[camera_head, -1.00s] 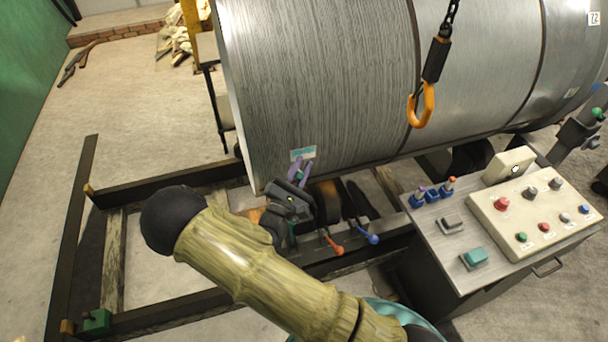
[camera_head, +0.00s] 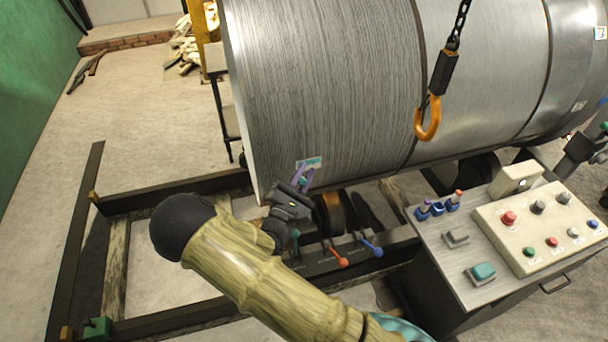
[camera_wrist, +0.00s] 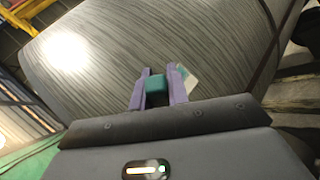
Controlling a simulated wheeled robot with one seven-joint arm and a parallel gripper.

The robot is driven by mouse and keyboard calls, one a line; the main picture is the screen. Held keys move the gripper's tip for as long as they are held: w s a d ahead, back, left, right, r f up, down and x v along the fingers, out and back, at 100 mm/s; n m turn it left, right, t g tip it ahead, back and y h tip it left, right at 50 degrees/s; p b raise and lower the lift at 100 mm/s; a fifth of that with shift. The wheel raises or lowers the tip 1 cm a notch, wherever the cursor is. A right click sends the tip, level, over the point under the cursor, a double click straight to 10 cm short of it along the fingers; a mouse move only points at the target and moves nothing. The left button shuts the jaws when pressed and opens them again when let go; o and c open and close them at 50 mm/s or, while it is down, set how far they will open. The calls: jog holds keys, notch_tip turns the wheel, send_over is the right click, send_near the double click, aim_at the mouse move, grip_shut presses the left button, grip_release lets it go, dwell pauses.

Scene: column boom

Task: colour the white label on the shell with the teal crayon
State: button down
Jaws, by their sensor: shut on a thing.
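The shell (camera_head: 330,80) is a large grey metal cylinder lying on its side. Its small label (camera_head: 309,162) is on the lower left of the curved surface, partly white and partly teal; it also shows in the wrist view (camera_wrist: 190,82), just right of my fingers. My gripper (camera_head: 304,178) is directly below the label in the head view, its purple fingers pointing up at it. In the wrist view the fingers are shut on the teal crayon (camera_wrist: 155,86), which shows as a short block between them. Its tip is hidden, so I cannot tell whether it touches the shell.
An orange hook (camera_head: 428,120) hangs on a chain in front of the shell. A control desk (camera_head: 470,285) with buttons stands at right. Levers with red (camera_head: 341,261) and blue (camera_head: 376,251) knobs rise from the dark frame (camera_head: 150,190) below.

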jog(key=shift+w+a, duration=0.2)
jog(key=shift+w, duration=0.4)
jog(key=shift+d, duration=0.15)
jog(key=shift+w+d, duration=0.3)
jog(key=shift+d, duration=0.7)
jog(key=shift+w+d, duration=0.25)
jog(key=shift+d, duration=0.75)
jog(key=d, duration=0.2)
jog(key=w+d, duration=0.1)
jog(key=d, duration=0.1)
jog(key=shift+w, duration=0.15)
jog(key=shift+a, duration=0.1)
jog(key=shift+s+a+b, duration=0.1)
jog(key=shift+s+a, duration=0.1)
jog(key=shift+a, duration=0.45)
jog(key=shift+s+a+b, duration=0.1)
jog(key=shift+s+a, duration=0.15)
jog(key=shift+a, duration=0.45)
jog(key=shift+s+a+b, duration=0.1)
jog(key=shift+s+a, duration=0.1)
jog(key=shift+a, duration=0.45)
